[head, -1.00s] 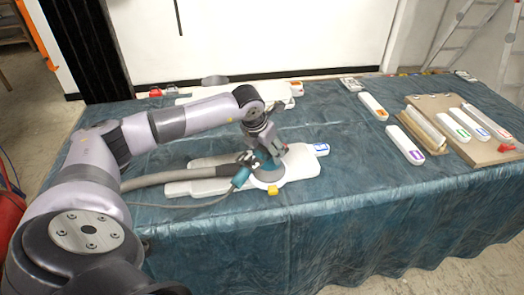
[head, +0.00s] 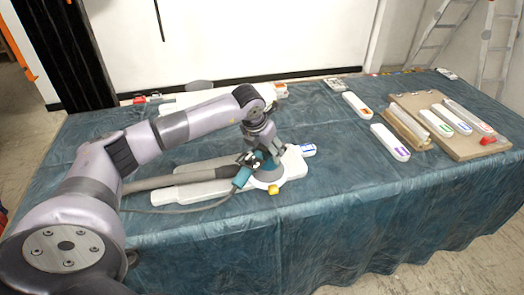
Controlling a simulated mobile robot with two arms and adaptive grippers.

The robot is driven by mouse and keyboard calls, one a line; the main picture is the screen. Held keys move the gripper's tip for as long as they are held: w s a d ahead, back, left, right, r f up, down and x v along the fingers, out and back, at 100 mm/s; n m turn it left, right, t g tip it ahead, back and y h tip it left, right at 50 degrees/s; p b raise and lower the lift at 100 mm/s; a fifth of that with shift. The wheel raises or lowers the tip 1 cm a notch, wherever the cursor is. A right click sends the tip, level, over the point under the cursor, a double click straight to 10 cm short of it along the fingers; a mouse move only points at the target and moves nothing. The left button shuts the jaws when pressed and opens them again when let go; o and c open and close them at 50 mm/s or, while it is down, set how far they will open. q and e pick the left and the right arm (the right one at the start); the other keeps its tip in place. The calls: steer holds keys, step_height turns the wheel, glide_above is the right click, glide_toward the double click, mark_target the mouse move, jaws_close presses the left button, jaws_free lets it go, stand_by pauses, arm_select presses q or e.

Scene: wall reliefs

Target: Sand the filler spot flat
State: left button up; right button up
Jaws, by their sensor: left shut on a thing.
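My left gripper (head: 260,153) is shut on a teal sander (head: 269,170) with a hose and a cable running off to the left. The sander's round pad rests on or just over a white relief panel (head: 190,193) lying flat on the cloth-covered table. The filler spot cannot be made out; the sander and gripper cover part of the panel. My right gripper is not in view.
A board (head: 455,125) with labelled white blocks lies at the right. The table (head: 340,215) is clear in front.

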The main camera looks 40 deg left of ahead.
arm_select(q)
steer(key=shift+w+r, duration=0.25)
steer(key=shift+r, duration=0.15)
steer(key=shift+w+r+p, duration=0.1)
steer(key=shift+r+p, duration=0.45)
steer(key=shift+r, duration=0.25)
steer(key=shift+r+p, duration=1.1)
steer(key=shift+r, duration=1.1)
